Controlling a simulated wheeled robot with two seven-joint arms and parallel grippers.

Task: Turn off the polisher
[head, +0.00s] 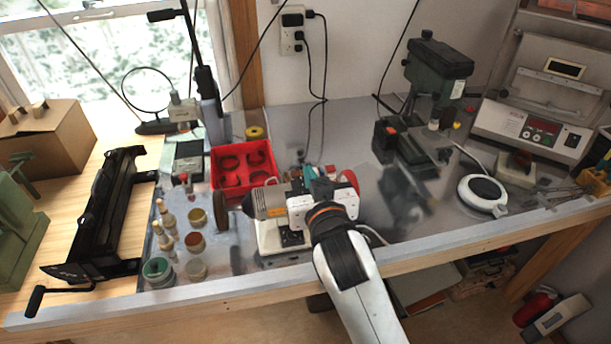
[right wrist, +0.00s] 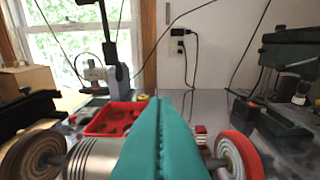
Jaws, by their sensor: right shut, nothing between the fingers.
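The polisher (head: 268,203) stands near the front edge of the metal bench in the head view. It has a silver motor body, a brown wheel (head: 221,213) on the left and a red-edged wheel (head: 350,179) on the right. A dark panel (head: 292,238) shows on the front of its pale base. My right gripper (head: 309,172) is over the polisher, partly covering it, with its teal fingers shut and empty. In the right wrist view the shut fingers (right wrist: 160,115) hide the middle of the polisher (right wrist: 93,158). My left gripper is not in view.
A red tray (head: 262,178) lies behind the polisher. Small jars (head: 196,217) and bottles stand to its left. A drill press (head: 436,80), a round white device (head: 482,195) and a control box (head: 535,130) are to the right. The bench between has some free room.

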